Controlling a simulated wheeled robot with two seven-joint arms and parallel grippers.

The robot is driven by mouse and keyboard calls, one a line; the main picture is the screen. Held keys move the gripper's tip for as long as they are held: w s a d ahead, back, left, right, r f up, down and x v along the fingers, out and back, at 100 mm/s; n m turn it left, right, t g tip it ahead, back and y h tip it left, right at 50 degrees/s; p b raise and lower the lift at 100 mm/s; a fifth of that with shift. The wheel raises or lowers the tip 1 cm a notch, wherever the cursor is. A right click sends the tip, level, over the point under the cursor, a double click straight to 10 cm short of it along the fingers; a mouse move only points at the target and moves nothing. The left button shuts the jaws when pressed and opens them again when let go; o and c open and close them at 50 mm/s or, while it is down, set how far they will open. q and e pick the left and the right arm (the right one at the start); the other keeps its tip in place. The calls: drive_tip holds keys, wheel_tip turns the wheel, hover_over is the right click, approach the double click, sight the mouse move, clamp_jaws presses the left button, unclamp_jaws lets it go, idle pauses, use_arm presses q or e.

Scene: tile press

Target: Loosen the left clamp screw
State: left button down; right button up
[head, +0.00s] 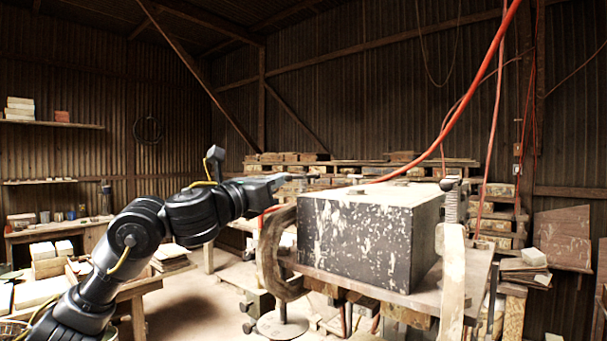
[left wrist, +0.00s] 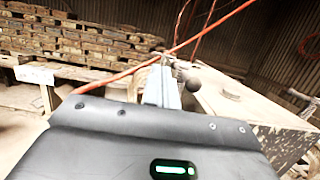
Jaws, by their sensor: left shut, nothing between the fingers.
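My left gripper (head: 287,178) is shut and empty, reaching in from the left above the left clamp (head: 272,255). The left clamp is a worn, C-shaped frame at the left side of the press block. Its screw is not clearly visible in the head view. In the left wrist view the closed fingers (left wrist: 163,82) point forward, and a dark ball knob (left wrist: 192,85), apparently on the left screw's handle, is just right of them. I cannot tell whether they touch. The dark, paint-flecked press block (head: 365,235) sits on a bench. My right gripper is not in view.
The right clamp (head: 453,275) stands at the block's right front, its threaded screw (head: 452,205) upright. An orange hose (head: 455,105) hangs across behind the block. Stacked bricks on pallets (head: 350,165) line the back. A low table with blocks (head: 50,262) is at left.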

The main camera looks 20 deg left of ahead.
sight(287, 177)
use_arm(q)
drive_tip(key=shift+d, duration=0.1)
idle(0.3)
drive_tip(key=shift+s+d+f+p, duration=0.15)
drive_tip(key=shift+s+d, duration=0.15)
drive_tip(key=shift+d, duration=0.5)
drive_tip(key=shift+s+d+r+p, duration=0.15)
drive_tip(key=shift+s+d, duration=0.15)
drive_tip(key=shift+d, duration=0.45)
drive_tip(key=shift+s+d, duration=0.1)
drive_tip(key=shift+d, duration=0.25)
drive_tip(key=shift+a+b, duration=0.35)
drive_tip(key=shift+a, duration=0.25)
drive_tip(key=r+p+v, duration=0.2)
drive_tip(key=p+v, duration=0.1)
drive_tip(key=v, duration=0.6)
drive_tip(key=shift+s+a, duration=0.2)
drive_tip(key=shift+s, duration=0.25)
drive_tip(key=shift+w, duration=0.15)
